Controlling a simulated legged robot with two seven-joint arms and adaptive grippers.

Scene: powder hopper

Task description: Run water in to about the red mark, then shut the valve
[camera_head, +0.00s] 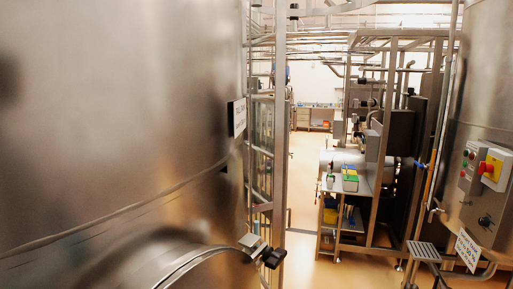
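A large steel tank (120,110) fills the left of the head view. A rounded hatch rim (190,262) with a dark knob (272,258) shows at its lower edge. A second steel tank (485,80) stands at the right edge. A thin upright tube (441,120) runs along its left side, with an orange stretch lower down. A small blue handle (420,165) sits beside the tube; it may belong to a valve, but its position is too small to read. I cannot make out a red mark or a water level. Neither gripper is in view.
A control box (487,185) with a red button on yellow is on the right tank. A tilted white sign (467,250) hangs below it. A steel frame with a shelf (350,185) stands in the middle. Open floor (303,180) lies between the left tank and the frame.

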